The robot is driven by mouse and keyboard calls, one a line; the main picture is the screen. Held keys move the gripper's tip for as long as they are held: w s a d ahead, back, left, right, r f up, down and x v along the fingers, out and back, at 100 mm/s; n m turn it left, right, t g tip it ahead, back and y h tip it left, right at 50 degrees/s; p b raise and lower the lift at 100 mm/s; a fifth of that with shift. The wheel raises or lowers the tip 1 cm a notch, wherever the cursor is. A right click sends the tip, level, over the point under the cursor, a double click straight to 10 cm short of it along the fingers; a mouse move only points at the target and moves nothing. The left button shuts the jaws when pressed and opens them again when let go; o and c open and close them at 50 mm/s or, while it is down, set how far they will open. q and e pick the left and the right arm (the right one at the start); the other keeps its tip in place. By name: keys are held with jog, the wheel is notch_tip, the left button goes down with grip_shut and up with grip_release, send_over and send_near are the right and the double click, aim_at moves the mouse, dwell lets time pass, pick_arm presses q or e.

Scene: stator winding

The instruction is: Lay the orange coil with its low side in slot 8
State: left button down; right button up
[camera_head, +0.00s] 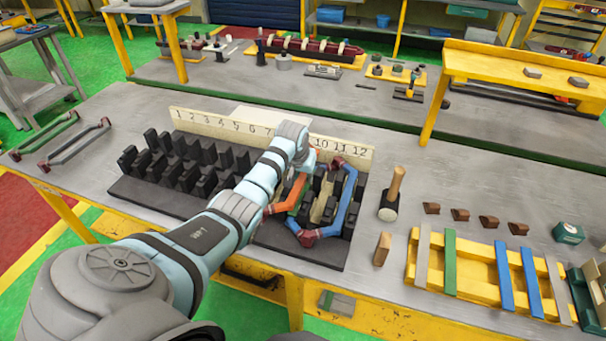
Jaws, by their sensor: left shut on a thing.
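The black slotted stator block (150,198) lies on the bench, with a number board (215,123) along its back edge. My left arm reaches across the block from the lower left and hides the numbers around 8 and 9. My left gripper (306,160) is over the right half of the block, mostly hidden behind its own wrist, and is shut on the orange coil (280,207). The orange coil is at the block, left of the blue coil; the arm hides part of it. I cannot tell whether its low side is inside slot 8. My right gripper is not in view.
A blue coil (351,205) with dark red ends sits at the block's right end. A mallet (393,190) and wooden pieces (461,214) lie to the right, by a yellow rack (482,274) with coloured strips.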

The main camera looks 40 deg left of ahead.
aim_at(303, 191)
pick_arm(q)
jog(key=shift+f+b, duration=0.7)
jog(key=shift+f, duration=0.7)
jog(key=shift+f, duration=0.2)
jog(key=shift+s+d+f, duration=0.1)
jog(key=shift+s+f, duration=0.05)
jog(key=c, duration=1.4)
grip_release()
jog(key=shift+o, duration=0.2)
jog(key=shift+r+p, duration=0.85)
jog(key=shift+p, duration=0.05)
